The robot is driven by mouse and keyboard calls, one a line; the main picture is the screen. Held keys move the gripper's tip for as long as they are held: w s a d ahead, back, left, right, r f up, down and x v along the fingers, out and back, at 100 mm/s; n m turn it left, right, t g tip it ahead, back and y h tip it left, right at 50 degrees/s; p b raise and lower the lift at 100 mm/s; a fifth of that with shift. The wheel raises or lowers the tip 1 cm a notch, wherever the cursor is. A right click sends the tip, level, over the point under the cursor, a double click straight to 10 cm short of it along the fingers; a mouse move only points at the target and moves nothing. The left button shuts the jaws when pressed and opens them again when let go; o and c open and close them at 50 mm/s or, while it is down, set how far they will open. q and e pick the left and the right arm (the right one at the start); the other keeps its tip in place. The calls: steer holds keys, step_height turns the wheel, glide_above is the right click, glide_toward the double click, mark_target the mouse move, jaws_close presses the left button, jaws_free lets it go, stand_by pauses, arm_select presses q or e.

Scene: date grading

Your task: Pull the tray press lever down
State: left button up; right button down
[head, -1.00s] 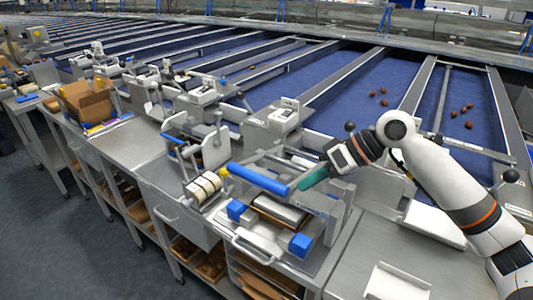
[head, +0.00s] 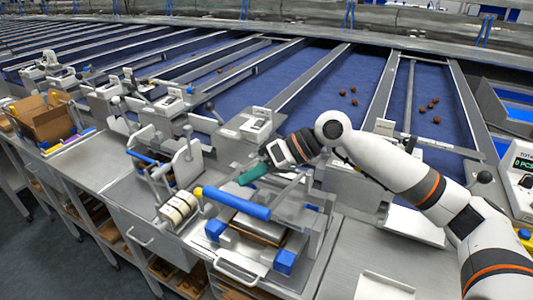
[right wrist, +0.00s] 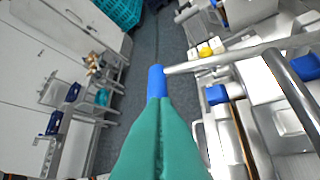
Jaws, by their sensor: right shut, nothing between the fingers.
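The press lever has a blue handle (head: 236,203) with a yellow end, lying crosswise over the tray press. Part of the handle (right wrist: 157,80) shows beyond my fingertips in the right wrist view; the fingers hide the rest. Under it sit a brown tray (head: 258,226) and two blue blocks (head: 285,262). My right gripper (head: 243,181) has green fingers, shut and empty, just behind and seemingly above the handle's middle. Whether they touch the handle I cannot tell. My left gripper is out of view.
A white roll fixture (head: 179,209) stands left of the press. A front pull handle (head: 240,272) juts out below it. The steel counter (head: 345,255) to the right is mostly clear. Blue lanes with several dates (head: 430,106) lie behind.

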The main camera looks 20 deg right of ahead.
mark_target(247, 205)
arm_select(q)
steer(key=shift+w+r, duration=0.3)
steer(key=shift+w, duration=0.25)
arm_select(e)
steer(key=shift+s+a+f, duration=0.4)
steer(key=shift+s+f, duration=0.1)
steer(key=shift+f, duration=0.25)
arm_select(q)
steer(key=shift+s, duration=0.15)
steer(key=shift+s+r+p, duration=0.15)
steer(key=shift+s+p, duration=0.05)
steer(key=shift+p, duration=0.1)
arm_select(e)
steer(key=shift+s+a+f, duration=0.2)
steer(key=shift+f, duration=0.5)
steer(key=shift+s+a+f, duration=0.15)
steer(key=shift+s+f, duration=0.05)
steer(key=shift+f, duration=0.45)
steer(key=shift+s+a+f, duration=0.2)
steer(key=shift+f, duration=0.5)
